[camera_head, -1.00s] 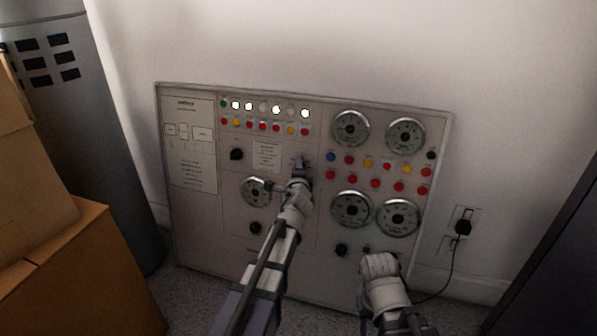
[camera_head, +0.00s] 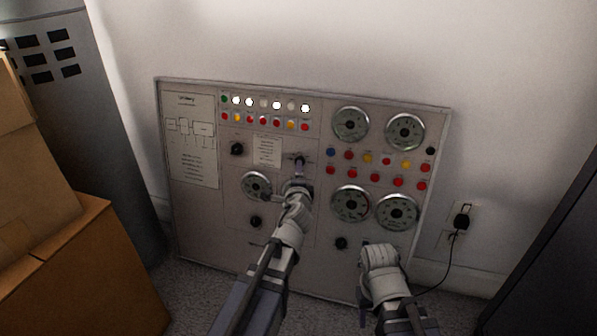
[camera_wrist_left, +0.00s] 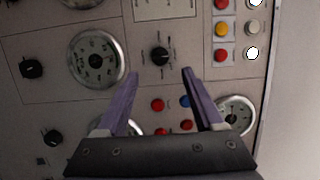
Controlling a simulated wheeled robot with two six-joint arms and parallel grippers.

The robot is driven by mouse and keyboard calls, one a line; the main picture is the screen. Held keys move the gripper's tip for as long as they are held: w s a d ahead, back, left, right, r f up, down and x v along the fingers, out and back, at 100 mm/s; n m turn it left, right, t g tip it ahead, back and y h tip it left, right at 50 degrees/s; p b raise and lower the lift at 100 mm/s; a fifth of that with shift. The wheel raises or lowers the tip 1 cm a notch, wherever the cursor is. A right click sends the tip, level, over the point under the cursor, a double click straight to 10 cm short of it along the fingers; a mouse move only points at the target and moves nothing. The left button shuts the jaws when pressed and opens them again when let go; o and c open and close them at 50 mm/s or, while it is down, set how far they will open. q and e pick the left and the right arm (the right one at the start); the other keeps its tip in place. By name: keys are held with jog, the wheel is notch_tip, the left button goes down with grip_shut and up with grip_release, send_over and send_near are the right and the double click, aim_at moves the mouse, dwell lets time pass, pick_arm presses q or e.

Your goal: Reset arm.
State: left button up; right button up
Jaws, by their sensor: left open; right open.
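The grey control panel (camera_head: 205,225) leans against the wall. My left gripper (camera_head: 297,187) is in front of the panel's middle, just below a black knob (camera_head: 299,160) in the head view. In the left wrist view, its two purple fingers (camera_wrist_left: 162,84) are spread apart with nothing between them. The same black knob (camera_wrist_left: 160,55) lies beyond the fingertips, apart from them. My right gripper (camera_head: 376,250) is low at the panel's right side, below the gauges. Its fingers are mostly hidden by its own wrist, and I see nothing held.
A dark cabinet (camera_head: 555,260) is on the right. A black plug (camera_head: 461,222) with a cable sits in the wall outlet. Other knobs, gauges and buttons cover the panel.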

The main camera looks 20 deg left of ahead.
pick_arm(q)
jog(key=s+d+f+n+g+p, duration=0.2)
jog(key=s+d+f+n+g, duration=0.15)
jog(key=s, duration=0.25)
jog(key=s+d+f+n+g+p, duration=0.2)
jog(key=s+d+f+n+g, duration=0.1)
jog(key=s+f+n+g, duration=0.3)
jog(key=s+d+n+g+h+p, duration=0.2)
jog(key=s+d+g+p, duration=0.35)
jog(key=s, duration=1.15)
notch_tip(320, 180, up, 36)
jog(key=d+p, duration=0.2)
jog(key=p, duration=3.3)
jog(key=shift+w+d+r+g+h, duration=0.15)
jog(key=shift+w+d+g+h, duration=0.05)
jog(key=shift+w+g+h, duration=0.15)
jog(key=shift+n, duration=0.25)
